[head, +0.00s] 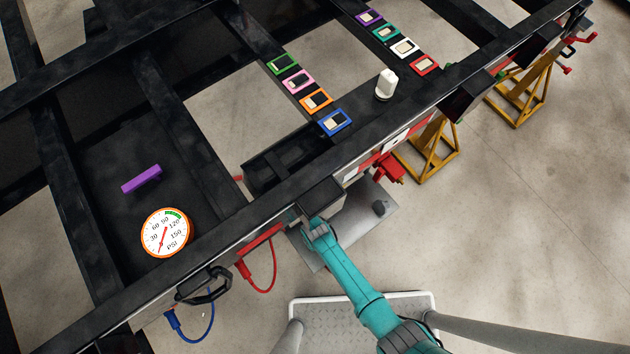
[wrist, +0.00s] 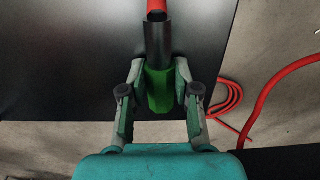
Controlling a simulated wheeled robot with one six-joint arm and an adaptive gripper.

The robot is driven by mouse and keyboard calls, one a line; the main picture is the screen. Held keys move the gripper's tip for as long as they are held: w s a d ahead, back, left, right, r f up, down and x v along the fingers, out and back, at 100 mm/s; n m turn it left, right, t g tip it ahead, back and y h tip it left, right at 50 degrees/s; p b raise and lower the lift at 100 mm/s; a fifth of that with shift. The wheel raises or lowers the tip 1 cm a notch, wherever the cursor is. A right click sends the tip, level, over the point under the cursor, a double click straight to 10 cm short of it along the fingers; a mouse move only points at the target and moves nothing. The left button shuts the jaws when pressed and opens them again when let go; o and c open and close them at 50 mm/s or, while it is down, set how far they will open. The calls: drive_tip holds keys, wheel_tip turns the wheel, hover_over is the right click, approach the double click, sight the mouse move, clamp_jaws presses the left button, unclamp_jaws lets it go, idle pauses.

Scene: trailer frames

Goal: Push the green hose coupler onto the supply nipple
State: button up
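In the wrist view the green hose coupler (wrist: 159,92) sits between the two fingers of my gripper (wrist: 160,70), which is shut on its sides. A dark sleeve (wrist: 157,38) and a red hose end (wrist: 156,7) continue from the coupler toward the top of the picture. In the head view my gripper (head: 306,220) is at the near side of the black frame rail (head: 225,237), and the coupler is hidden there. I cannot make out the supply nipple in either view.
A grey plate (head: 350,230) lies below my gripper. A red hose (head: 273,275), a blue hose (head: 202,333) and a black handle (head: 203,287) hang at the rail to the left. A gauge (head: 165,232) and a purple block (head: 141,179) lie inside the frame. Yellow stands (head: 433,155) are at the right.

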clamp_jaws()
drive_tip(key=shift+r, duration=0.15)
drive_tip(key=shift+r, duration=0.5)
wheel_tip(320, 180, up, 2)
drive_tip(key=shift+r, duration=0.15)
drive_tip(key=s+d, duration=1)
drive_tip(key=s, duration=0.5)
drive_tip(key=shift+w, duration=0.1)
